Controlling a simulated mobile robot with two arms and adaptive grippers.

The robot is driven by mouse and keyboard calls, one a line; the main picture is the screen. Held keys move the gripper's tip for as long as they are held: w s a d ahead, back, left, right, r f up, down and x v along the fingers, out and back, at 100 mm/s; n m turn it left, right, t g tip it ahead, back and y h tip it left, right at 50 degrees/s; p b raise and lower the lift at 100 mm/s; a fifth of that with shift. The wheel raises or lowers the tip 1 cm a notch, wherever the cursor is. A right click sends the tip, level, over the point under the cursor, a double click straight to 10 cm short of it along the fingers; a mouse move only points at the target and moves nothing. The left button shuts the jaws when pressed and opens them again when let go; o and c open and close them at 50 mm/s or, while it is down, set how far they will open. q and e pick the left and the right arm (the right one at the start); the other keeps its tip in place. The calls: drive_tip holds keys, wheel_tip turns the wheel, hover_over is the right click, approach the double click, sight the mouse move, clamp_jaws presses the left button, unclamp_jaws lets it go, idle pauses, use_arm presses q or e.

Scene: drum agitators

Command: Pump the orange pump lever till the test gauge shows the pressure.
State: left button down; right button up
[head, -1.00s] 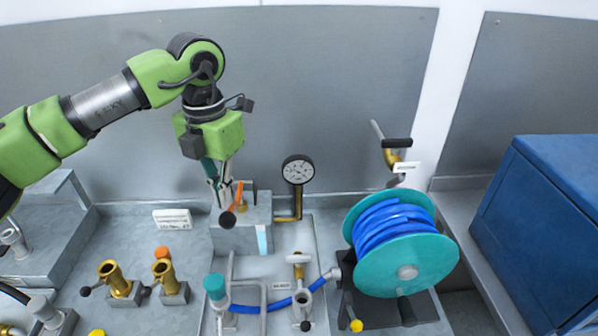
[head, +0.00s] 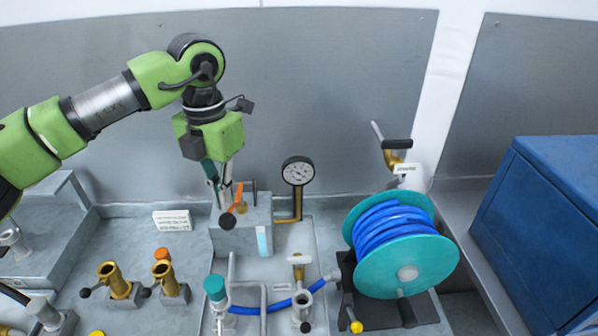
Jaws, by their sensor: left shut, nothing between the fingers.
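The orange pump lever (head: 237,198) rises from the grey pump block (head: 241,236) and has a dark round knob (head: 228,221) at its lower end. My left gripper (head: 222,206) points down just at the left of the lever, over the block. Its fingers are shut with nothing between them; whether they touch the lever, I cannot tell. The test gauge (head: 298,171) stands on a brass pipe at the right of the block. It has a white dial with a thin needle, and its reading is too small to tell. My right gripper is not in view.
A teal reel (head: 408,266) with blue hose stands at the right, before a blue cabinet (head: 543,231). Brass fittings (head: 112,279) stand at the front left. A teal-capped post (head: 214,288) and a brass valve (head: 299,264) stand in front of the block. A white label (head: 172,220) lies left of it.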

use_arm(q)
wheel_tip(320, 180, down, 14)
drive_tip(key=s+b, duration=0.1)
drive_tip(key=b, duration=1)
drive_tip(key=r+p, duration=0.3)
drive_tip(key=r, duration=0.1)
drive_tip(key=r+p, duration=0.2)
drive_tip(key=r, duration=0.3)
drive_tip(key=w+r+p, duration=0.1)
drive_tip(key=r+p, duration=0.2)
drive_tip(key=r, duration=0.2)
drive_tip(key=shift+w+p, duration=0.1)
drive_tip(key=shift+p, duration=0.25)
drive_tip(key=shift+f, duration=0.1)
